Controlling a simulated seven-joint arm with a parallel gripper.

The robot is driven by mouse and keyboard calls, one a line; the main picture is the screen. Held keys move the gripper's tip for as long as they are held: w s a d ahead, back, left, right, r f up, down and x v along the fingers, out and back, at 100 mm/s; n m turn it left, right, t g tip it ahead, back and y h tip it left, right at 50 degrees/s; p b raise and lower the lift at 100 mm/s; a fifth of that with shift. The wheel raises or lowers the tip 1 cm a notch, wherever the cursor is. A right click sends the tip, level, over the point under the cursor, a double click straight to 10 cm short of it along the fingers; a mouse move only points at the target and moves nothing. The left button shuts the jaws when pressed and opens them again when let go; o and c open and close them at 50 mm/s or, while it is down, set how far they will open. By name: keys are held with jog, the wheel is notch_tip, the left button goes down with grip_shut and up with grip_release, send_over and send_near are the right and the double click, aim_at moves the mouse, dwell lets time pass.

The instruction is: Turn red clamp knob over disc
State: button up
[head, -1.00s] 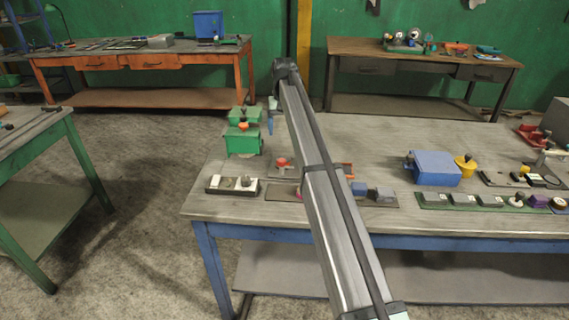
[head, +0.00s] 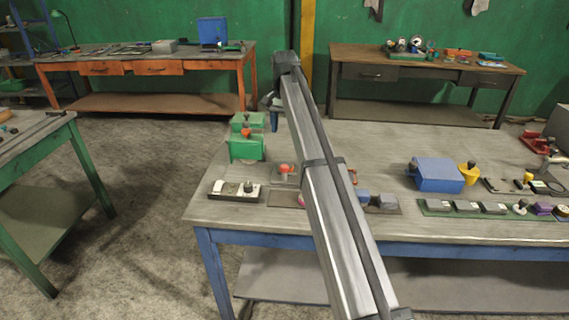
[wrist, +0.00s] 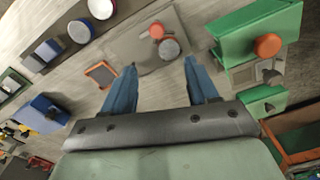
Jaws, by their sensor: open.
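A red knob (head: 284,169) stands on a grey plate on the blue-legged table, left of my arm. In the wrist view the red knob (wrist: 156,31) sits at the top, close beside a pale grey disc (wrist: 170,48) on the grey plate (wrist: 140,58). My gripper (wrist: 160,66) is open and empty. Its two blue fingers point toward the plate, with the knob and disc beyond the tips, roughly between their lines. In the head view my arm hides part of the table, and only a bit of blue finger (head: 274,121) shows.
A green block (wrist: 258,35) with an orange knob stands close right of the fingers in the wrist view. A dark strip (wrist: 72,38) with several parts lies to the left. A blue box (head: 437,174) stands farther right on the table in the head view.

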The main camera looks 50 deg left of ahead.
aim_at(285, 166)
jog(key=f+m, duration=0.2)
jog(key=f, duration=0.2)
jog(key=f+m, duration=0.1)
jog(key=f, duration=0.4)
jog(key=f+m, duration=0.2)
jog(key=f, duration=0.3)
jog(key=shift+s+d+m, duration=0.15)
jog(key=shift+d+m, duration=0.15)
jog(key=shift+c, duration=0.3)
jog(key=c, duration=1)
